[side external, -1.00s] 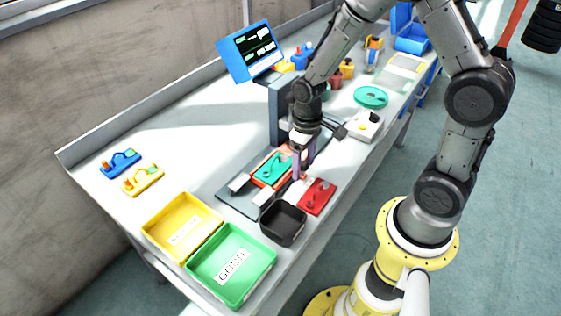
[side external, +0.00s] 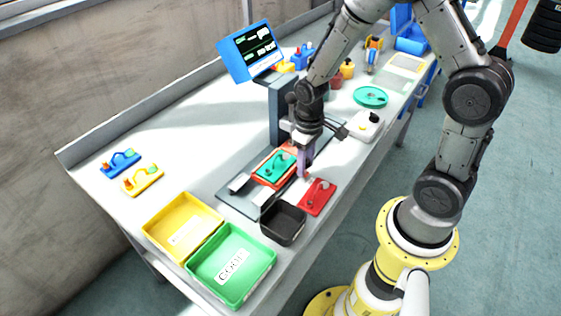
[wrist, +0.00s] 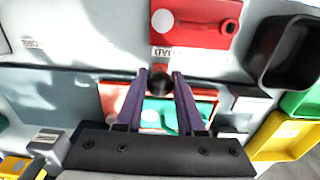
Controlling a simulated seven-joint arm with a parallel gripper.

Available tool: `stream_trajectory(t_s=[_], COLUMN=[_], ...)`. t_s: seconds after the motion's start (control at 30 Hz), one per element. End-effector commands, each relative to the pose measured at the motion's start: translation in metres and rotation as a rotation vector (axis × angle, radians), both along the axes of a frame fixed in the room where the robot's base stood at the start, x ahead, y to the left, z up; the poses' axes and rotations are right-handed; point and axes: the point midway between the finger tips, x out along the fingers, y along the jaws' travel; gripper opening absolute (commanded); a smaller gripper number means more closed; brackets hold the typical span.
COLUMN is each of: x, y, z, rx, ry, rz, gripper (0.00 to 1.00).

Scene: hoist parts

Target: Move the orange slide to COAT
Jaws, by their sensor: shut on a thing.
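The orange slide (side external: 289,149) sits on the dark rail (side external: 232,199) and carries a teal part (side external: 272,168). It also shows in the wrist view (wrist: 112,97), partly hidden behind my fingers. My gripper (side external: 304,172) is at the slide's near side, with its purple fingers pointing down. In the wrist view, my gripper (wrist: 160,76) is shut on the slide's dark round knob (wrist: 160,84). A label reading LOAD (wrist: 175,52) lies upside down beside the rail. Another label (wrist: 32,43) farther left is too small to read surely; I cannot make out COAT.
A red part (side external: 317,197) and a black bin (side external: 283,222) stand close in front of the rail. Yellow (side external: 170,210) and green (side external: 215,285) trays are at the left front. A screen (side external: 250,50) on a grey post (side external: 281,110) stands behind. A white button box (side external: 366,126) is to the right.

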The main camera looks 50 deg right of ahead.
Motion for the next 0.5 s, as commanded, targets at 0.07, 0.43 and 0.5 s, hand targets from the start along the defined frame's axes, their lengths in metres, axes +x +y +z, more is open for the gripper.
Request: stream_trajectory(t_s=[0.07, 0.43, 0.5], x=[0.000, 0.000, 0.000], y=[-0.013, -0.064, -0.073], z=[0.000, 0.000, 0.000], rx=[-0.001, -0.001, -0.001], ry=[-0.001, -0.003, -0.002], rz=[-0.007, -0.006, -0.006], gripper=[0.06, 0.06, 0.06])
